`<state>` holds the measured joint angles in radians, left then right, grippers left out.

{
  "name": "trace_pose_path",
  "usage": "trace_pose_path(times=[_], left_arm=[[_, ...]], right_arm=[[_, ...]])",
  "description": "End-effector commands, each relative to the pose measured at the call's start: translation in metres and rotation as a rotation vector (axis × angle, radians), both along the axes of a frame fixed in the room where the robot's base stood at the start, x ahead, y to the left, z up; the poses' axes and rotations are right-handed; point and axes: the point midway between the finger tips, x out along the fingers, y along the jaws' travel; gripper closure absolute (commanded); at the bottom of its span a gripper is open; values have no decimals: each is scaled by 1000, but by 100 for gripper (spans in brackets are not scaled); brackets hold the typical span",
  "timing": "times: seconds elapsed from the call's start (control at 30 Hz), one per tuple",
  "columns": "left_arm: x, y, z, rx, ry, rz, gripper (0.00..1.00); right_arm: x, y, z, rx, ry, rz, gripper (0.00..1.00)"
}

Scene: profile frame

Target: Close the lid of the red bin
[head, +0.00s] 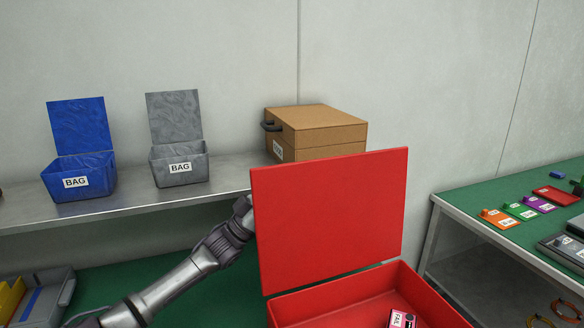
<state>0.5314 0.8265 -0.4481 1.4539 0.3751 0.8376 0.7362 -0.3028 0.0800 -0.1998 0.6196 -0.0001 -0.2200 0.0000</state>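The red bin (362,296) is at the bottom centre of the head view, cut off by the lower edge. Its red lid (330,215) stands upright at the bin's back edge, open. A small pink item with a white label (402,318) lies inside the bin. My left arm comes in from the lower left and reaches up behind the lid's left edge. My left gripper is hidden behind the lid, so its fingers and any contact do not show. My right gripper is not in view.
A grey shelf (120,206) holds an open blue bin (80,181), an open grey bin (180,168) and a closed brown box (320,130). A green-topped table (470,203) with small coloured items stands at the right. A grey wall is behind.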

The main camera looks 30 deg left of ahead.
Motion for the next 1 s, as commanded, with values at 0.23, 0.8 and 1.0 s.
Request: trace_pose_path(times=[0.23, 0.8, 1.0], left_arm=[[10, -10, 14, 0, 0, 0, 61], [10, -11, 14, 1, 1, 0, 100], [10, -11, 14, 1, 1, 0, 100]], right_arm=[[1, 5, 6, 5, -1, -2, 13], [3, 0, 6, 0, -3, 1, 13], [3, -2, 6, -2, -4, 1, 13]])
